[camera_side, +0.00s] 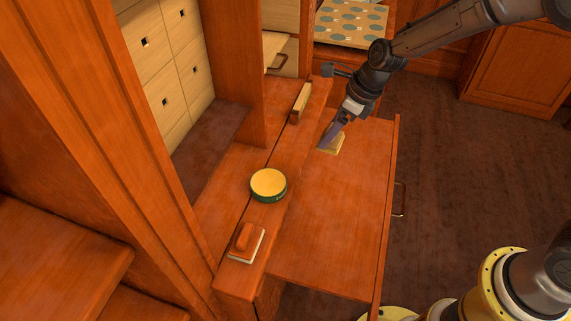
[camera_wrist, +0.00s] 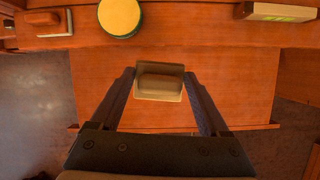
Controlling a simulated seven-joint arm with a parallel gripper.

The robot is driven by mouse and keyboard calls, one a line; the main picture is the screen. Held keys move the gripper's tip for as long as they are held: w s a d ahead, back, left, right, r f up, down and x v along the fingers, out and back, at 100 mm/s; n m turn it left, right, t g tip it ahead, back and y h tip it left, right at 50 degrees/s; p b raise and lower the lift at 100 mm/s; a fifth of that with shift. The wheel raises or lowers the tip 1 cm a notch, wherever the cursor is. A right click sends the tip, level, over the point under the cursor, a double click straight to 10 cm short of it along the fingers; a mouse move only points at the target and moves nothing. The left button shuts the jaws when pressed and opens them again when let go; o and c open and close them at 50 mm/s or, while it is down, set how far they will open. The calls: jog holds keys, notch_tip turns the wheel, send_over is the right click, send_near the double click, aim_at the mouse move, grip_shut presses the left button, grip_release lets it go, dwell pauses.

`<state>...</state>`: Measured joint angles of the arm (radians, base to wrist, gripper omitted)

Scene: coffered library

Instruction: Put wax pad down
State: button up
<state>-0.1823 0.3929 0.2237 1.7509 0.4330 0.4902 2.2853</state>
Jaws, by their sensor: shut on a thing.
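The wax pad is a pale, squarish pad with a brownish block on top, and it shows in the wrist view (camera_wrist: 145,94). In the side view the wax pad (camera_side: 335,146) is low over the far part of the pull-out wooden board (camera_side: 335,215), partly hidden by my fingers. I cannot tell whether it touches the board. My gripper (camera_side: 328,137) points down at it. In the wrist view my gripper (camera_wrist: 160,80) has one finger on each side of the pad and is shut on it.
A round green tin with yellow contents (camera_side: 268,185) stands on the ledge left of the board. Nearer is a white pad with an orange-brown handle (camera_side: 246,242). The middle and near parts of the board are clear.

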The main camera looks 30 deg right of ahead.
jog(key=s+a+r+n, duration=0.1)
jog(key=s+a+r, duration=0.2)
jog(key=s+a, duration=0.55)
jog(key=w+a+f, duration=0.2)
jog(key=w+f, duration=0.1)
jog(key=w+a+f, duration=0.2)
jog(key=w+f, duration=0.1)
jog(key=w, duration=0.1)
jog(key=w+a+f, duration=0.2)
jog(key=w+f, duration=0.1)
jog(key=w, duration=0.1)
jog(key=shift+w+a, duration=0.25)
jog(key=shift+a, duration=0.05)
jog(key=shift+w+f, duration=0.15)
jog(key=shift+f, duration=0.1)
jog(key=shift+a+f, duration=0.1)
jog(key=shift+f, duration=1.4)
jog(key=shift+f, duration=0.1)
jog(key=o, duration=1)
jog(key=shift+f, duration=0.1)
jog(key=shift+o, duration=0.2)
